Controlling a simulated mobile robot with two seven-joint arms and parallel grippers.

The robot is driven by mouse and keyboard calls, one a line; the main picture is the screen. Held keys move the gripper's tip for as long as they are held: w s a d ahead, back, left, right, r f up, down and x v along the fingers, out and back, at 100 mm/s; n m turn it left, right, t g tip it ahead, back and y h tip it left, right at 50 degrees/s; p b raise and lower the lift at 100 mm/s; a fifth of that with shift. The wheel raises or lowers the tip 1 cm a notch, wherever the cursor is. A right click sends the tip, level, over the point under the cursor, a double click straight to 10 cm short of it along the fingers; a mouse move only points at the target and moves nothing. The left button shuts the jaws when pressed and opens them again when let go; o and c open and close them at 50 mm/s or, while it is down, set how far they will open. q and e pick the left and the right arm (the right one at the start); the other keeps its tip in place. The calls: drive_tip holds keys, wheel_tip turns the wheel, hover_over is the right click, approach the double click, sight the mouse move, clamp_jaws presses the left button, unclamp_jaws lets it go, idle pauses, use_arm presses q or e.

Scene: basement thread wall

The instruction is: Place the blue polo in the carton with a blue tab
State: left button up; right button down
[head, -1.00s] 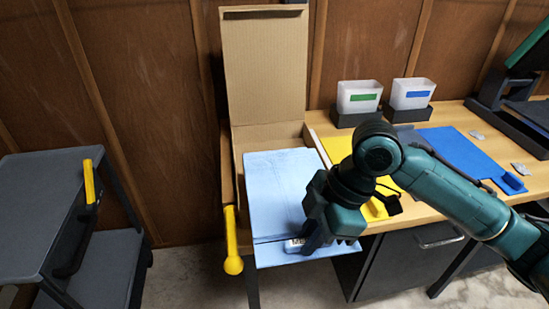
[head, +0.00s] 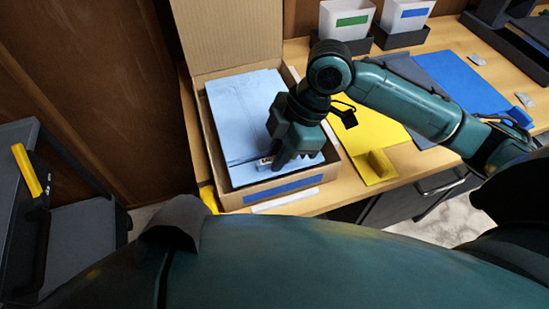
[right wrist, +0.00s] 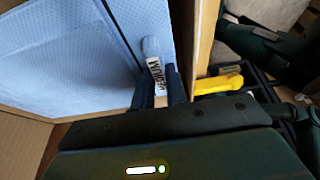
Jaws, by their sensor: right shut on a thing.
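The blue polo (head: 240,115) is light blue and folded flat. It lies within the walls of the open carton (head: 235,197), which has a blue tab (head: 283,188) on its front wall and a raised lid at the back. My right gripper (head: 283,160) is over the polo's front right part, shut on its near edge by a white printed label. In the right wrist view the polo (right wrist: 75,50) runs into the fingers (right wrist: 158,85), beside the carton wall. Whether the polo rests on the carton floor is hidden. My left gripper is out of view.
A yellow board (head: 372,140) and a blue board (head: 455,80) lie on the wooden table right of the carton. Two white bins (head: 345,20) with green and blue labels stand behind. A grey cart (head: 70,225) with a yellow handle stands at the left.

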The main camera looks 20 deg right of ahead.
wheel_tip(320, 180, down, 4)
drive_tip(key=shift+f+b, duration=0.2)
drive_tip(key=shift+b, duration=0.1)
drive_tip(key=shift+w, duration=0.1)
drive_tip(key=c, duration=1.4)
unclamp_jaws()
drive_tip(key=shift+r, duration=0.1)
drive_tip(key=p+v, duration=0.1)
drive_tip(key=v, duration=1)
drive_tip(key=shift+r+p, duration=0.1)
drive_tip(key=shift+p, duration=0.2)
drive_tip(key=shift+d+r, duration=0.15)
drive_tip(key=shift+r, duration=0.2)
